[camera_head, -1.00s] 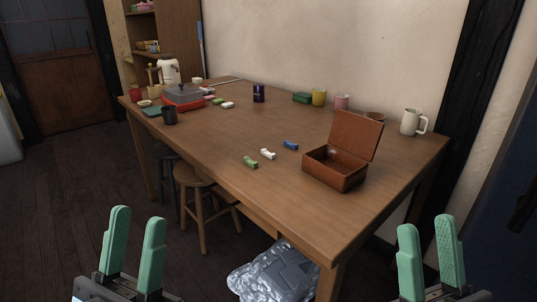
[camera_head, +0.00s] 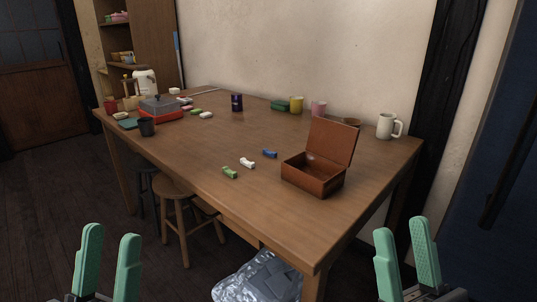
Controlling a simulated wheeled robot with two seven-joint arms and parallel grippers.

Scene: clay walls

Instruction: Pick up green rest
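A small green rest (camera_head: 229,173) lies on the wooden table (camera_head: 200,148), near its front edge. A white rest (camera_head: 247,163) and a blue rest (camera_head: 270,154) lie in a row behind it to the right. An open brown box (camera_head: 314,176) with its lid raised stands to their right. My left gripper (camera_head: 108,262) is open and empty at the lower left, in front of the table. My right gripper (camera_head: 407,258) is open and empty at the lower right. Both are well apart from the green rest.
Several cups and a white mug (camera_head: 388,126) stand along the back. Stools (camera_head: 175,190) and a grey plastic bag (camera_head: 258,278) are below the front edge. The table's middle is clear.

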